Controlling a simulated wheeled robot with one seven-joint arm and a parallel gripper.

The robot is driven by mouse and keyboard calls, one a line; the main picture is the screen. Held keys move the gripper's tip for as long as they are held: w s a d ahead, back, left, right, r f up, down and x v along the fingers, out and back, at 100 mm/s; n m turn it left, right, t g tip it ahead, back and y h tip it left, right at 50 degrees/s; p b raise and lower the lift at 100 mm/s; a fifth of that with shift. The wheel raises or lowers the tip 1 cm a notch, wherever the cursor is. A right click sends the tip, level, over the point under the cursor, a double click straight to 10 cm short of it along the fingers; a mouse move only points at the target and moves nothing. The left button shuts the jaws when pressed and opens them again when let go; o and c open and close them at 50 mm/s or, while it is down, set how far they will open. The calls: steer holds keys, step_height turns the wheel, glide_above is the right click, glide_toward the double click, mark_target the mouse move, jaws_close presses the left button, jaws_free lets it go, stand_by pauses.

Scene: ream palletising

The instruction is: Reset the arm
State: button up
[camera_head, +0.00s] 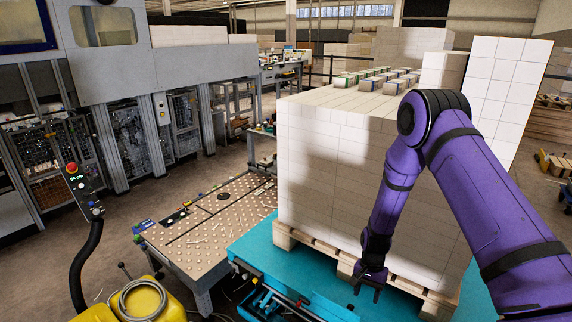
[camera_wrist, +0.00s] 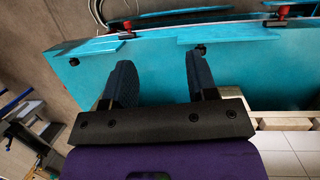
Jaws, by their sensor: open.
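My purple arm reaches in from the right in the head view, bent at a high elbow, with the forearm hanging down in front of the stack. My gripper (camera_head: 368,284) points down beside the lower front of the stack, near the pallet edge. In the wrist view my gripper (camera_wrist: 158,82) shows two dark fingers spread apart with nothing between them. The teal platform (camera_wrist: 250,68) lies beyond the fingertips. The large stack of white reams (camera_head: 325,170) stands on a wooden pallet (camera_head: 400,287).
Several coloured reams (camera_head: 375,80) lie on top of the stack. The teal platform (camera_head: 262,243) extends under the pallet. A perforated table (camera_head: 215,225) stands to the left, with a grey machine (camera_head: 200,70) behind it. A yellow container (camera_head: 150,300) is at the bottom left. Open floor (camera_head: 95,250) shows at left.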

steer(key=s+d+r+n+t, duration=0.1)
steer(key=s+r+n+t, duration=0.1)
steer(key=r, duration=1.6)
steer(key=s+d+r+n+t, duration=0.1)
steer(key=r+t, duration=0.1)
steer(key=r, duration=1.6)
steer(key=s+d+r+n+t, duration=0.2)
steer(key=s+r, duration=1)
steer(key=r, duration=0.1)
steer(key=s+d+r+n+t, duration=0.1)
steer(key=s+r, duration=0.3)
steer(key=s, duration=1)
steer(key=shift+d+r+n+t+h, duration=0.2)
steer(key=shift+n+t+h, duration=0.25)
steer(key=shift+t, duration=0.25)
steer(key=shift+s, duration=0.1)
steer(key=shift+c, duration=1)
steer(key=shift+s+a, duration=0.1)
